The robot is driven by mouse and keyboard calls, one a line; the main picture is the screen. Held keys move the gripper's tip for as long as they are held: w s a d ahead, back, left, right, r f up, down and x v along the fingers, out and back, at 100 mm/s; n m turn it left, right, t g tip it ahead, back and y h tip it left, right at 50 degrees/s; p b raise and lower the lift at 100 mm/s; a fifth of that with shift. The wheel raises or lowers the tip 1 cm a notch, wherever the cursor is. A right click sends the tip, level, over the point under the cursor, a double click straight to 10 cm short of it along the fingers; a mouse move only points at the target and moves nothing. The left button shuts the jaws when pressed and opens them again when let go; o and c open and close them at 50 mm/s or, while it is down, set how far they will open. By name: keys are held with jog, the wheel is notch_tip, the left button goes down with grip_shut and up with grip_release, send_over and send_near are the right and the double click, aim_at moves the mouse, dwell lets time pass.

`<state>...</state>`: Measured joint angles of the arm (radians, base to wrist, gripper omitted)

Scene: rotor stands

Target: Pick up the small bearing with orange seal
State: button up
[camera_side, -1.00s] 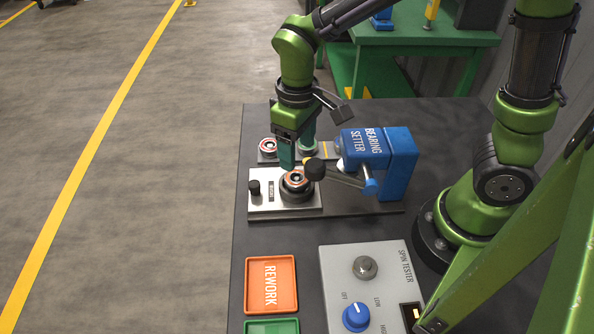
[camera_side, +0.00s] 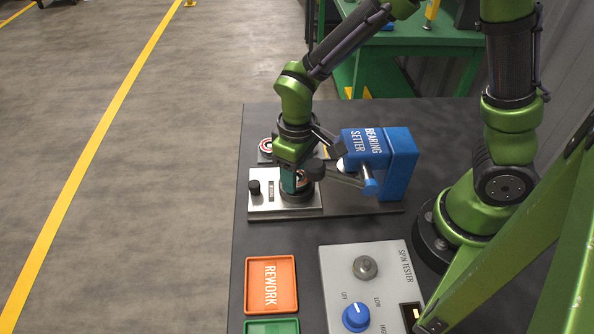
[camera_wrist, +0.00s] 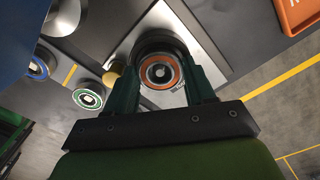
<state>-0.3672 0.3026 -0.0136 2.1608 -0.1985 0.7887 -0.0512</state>
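The bearing with the orange seal (camera_wrist: 160,72) sits in the dark round seat (camera_wrist: 160,42) of the bearing setter (camera_side: 375,152). In the side view only a sliver of the bearing (camera_side: 302,176) shows past my gripper. My gripper (camera_wrist: 162,80) points down over the seat, its two green fingers on opposite sides of the bearing. The fingers look apart and I see no clear grip on it. In the side view my gripper (camera_side: 295,184) is low at the seat and hides most of it.
Bearings with a blue ring (camera_wrist: 38,68) and a green ring (camera_wrist: 88,98) stand nearby. A red-ringed one (camera_side: 266,146) lies behind the setter. The setter's lever (camera_side: 345,180) is close to my gripper. The orange REWORK tray (camera_side: 270,285) and spin tester (camera_side: 335,262) are in front.

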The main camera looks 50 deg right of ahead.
jog(key=c, duration=0.5)
jog(key=shift+r, duration=0.1)
notch_tip(320, 180, up, 13)
dwell(0.6)
